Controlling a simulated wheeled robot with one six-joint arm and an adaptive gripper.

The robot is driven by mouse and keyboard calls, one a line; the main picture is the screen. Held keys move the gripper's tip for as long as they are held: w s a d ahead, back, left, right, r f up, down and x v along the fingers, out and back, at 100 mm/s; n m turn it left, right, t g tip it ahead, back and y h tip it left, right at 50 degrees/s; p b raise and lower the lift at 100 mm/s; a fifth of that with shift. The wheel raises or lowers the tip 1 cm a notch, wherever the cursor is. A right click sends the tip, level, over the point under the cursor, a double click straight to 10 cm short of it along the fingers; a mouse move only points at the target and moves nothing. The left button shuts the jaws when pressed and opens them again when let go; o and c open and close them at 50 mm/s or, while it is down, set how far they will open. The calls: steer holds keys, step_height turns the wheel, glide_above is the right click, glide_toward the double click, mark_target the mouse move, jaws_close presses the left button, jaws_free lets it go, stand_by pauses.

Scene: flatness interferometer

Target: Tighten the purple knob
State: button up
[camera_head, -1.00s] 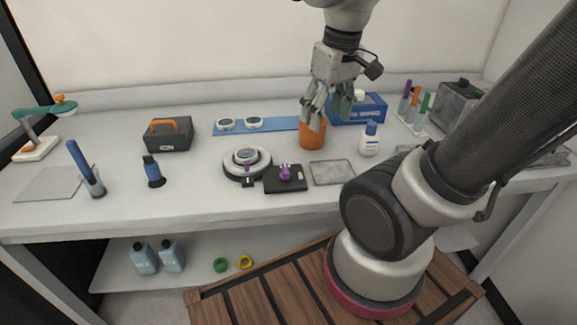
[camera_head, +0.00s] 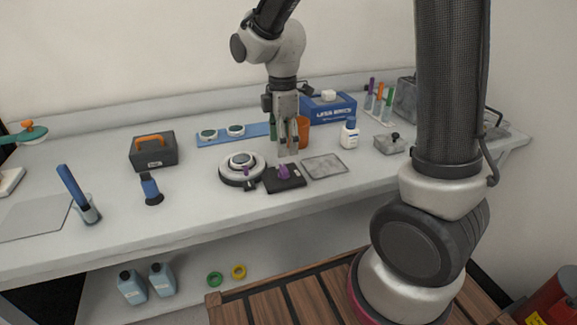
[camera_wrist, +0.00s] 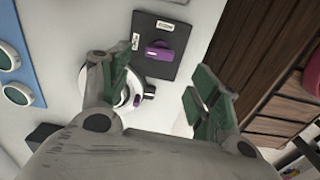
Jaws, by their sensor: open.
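A purple knob (camera_head: 283,171) stands on a flat black plate (camera_head: 287,185) with small white labels, near the front of the bench. The wrist view shows this knob (camera_wrist: 159,51) with a pale line on it. A smaller purple knob (camera_head: 246,171) is on the front of the round grey-and-white instrument (camera_head: 228,175), left of the plate; it also shows in the wrist view (camera_wrist: 149,89). My gripper (camera_head: 288,152) points down above and behind the plate, apart from both knobs. Its green-padded fingers (camera_wrist: 160,85) are open with nothing between them.
An orange cup (camera_head: 303,130) stands close behind my gripper. A clear flat tray (camera_head: 325,167), a white bottle (camera_head: 349,134) and a blue box (camera_head: 330,108) are to the right. A dark case (camera_head: 153,153) and a blue mat (camera_head: 215,140) lie left and behind.

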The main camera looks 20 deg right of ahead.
mark_target(284, 167)
steer(key=shift+f+n, duration=0.3)
step_height(284, 167, down, 7)
steer(key=shift+f, duration=0.1)
steer(key=c, duration=1)
